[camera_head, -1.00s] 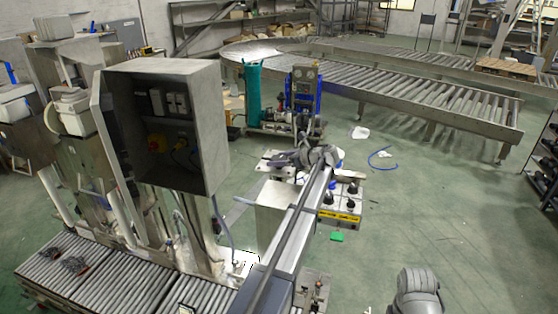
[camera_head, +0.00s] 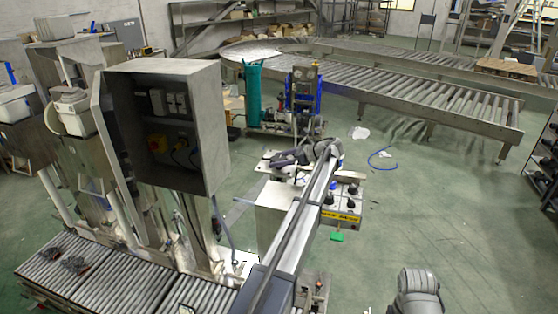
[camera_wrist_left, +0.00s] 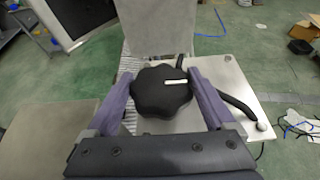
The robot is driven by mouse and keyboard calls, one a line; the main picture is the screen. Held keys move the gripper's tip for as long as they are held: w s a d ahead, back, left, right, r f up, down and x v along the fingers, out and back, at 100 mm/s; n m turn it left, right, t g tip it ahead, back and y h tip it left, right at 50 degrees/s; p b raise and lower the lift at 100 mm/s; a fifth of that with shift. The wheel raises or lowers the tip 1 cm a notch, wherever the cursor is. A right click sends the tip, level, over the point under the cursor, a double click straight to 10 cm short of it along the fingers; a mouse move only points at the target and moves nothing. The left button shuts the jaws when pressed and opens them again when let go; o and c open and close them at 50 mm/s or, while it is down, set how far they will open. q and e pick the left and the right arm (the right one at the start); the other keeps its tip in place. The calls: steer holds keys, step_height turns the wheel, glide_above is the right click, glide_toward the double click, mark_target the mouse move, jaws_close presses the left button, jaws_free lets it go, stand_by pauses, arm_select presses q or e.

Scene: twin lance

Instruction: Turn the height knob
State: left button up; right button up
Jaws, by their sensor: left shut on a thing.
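The height knob (camera_wrist_left: 162,91) is black and lobed, with a white mark on its top pointing right in the left wrist view. My left gripper (camera_wrist_left: 160,82) is shut on it, one purple-grey finger on each side. A black crank-like bar (camera_wrist_left: 238,105) lies just right of the right finger, above a pale metal plate (camera_wrist_left: 225,75). In the head view my left gripper (camera_head: 280,160) is small beyond the grey box, and the knob cannot be made out there. My right gripper is not in view; only a grey part of my right arm shows at the bottom.
A control box with dark knobs and a yellow label (camera_head: 345,216) stands right of my left forearm. A large grey cabinet (camera_head: 215,120) stands at left above roller conveyors (camera_head: 125,280). A teal column (camera_head: 253,95) rises behind. Green floor at right is mostly clear.

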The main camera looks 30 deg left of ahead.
mark_target(279, 158)
arm_select(q)
steer(key=shift+n+g+h, duration=0.6)
steer(key=shift+n+g, duration=0.8)
steer(key=shift+g, duration=0.1)
steer(key=o, duration=1.1)
steer(key=shift+r, duration=0.1)
step_height(279, 158, up, 10)
steer(key=p, duration=1)
